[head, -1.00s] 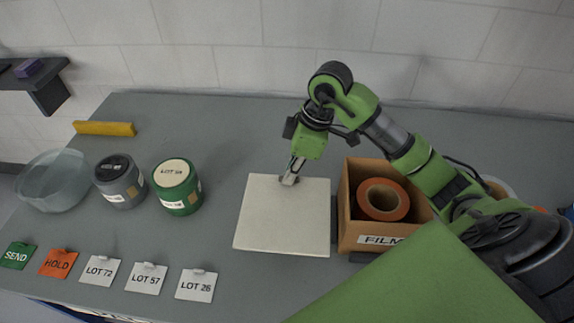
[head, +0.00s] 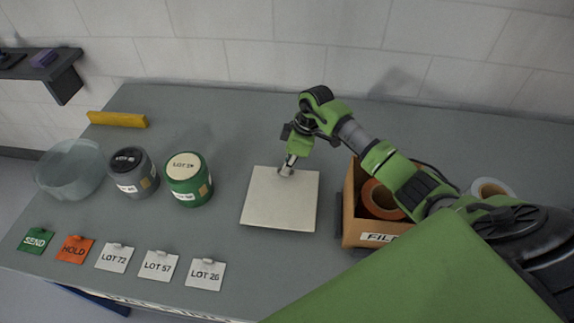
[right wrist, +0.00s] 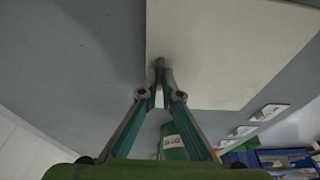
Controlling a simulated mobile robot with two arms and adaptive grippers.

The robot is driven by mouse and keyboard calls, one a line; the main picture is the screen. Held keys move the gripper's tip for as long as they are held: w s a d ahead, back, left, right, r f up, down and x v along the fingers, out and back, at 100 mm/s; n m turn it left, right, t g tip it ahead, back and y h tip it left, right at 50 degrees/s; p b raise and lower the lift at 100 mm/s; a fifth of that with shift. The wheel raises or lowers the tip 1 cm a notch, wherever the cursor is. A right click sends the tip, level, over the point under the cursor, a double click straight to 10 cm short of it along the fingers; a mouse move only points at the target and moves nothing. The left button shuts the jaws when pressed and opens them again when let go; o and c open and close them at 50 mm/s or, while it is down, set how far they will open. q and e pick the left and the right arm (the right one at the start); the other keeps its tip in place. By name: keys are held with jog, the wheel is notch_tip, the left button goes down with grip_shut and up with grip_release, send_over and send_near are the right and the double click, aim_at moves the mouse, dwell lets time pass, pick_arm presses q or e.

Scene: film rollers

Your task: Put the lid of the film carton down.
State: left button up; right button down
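The carton lid (head: 280,205) is a flat, pale square panel over the grey table, left of the film carton. It looks level and at or close to the tabletop; I cannot tell whether it touches. My right gripper (head: 286,171) points down at the lid's far edge. In the right wrist view its fingertips (right wrist: 160,82) are closed together on a small knob of the lid (right wrist: 215,50). The brown film carton (head: 369,239) stands open to the right, with an orange film roll (head: 380,199) inside, partly hidden by my right arm. My left gripper is out of view.
A green canister (head: 188,180), a grey canister (head: 134,174) and a clear bowl (head: 70,172) stand left of the lid. Several tags, such as LOT 26 (head: 205,275), lie along the front. A yellow bar (head: 118,119) lies at the back left. Table behind the lid is clear.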

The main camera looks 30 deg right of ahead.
jog(key=shift+f, duration=0.35)
jog(key=c, duration=2.2)
grip_release()
jog(key=shift+c, duration=0.2)
jog(key=shift+r, duration=0.1)
jog(key=b+v, duration=0.2)
jog(key=v, duration=1)
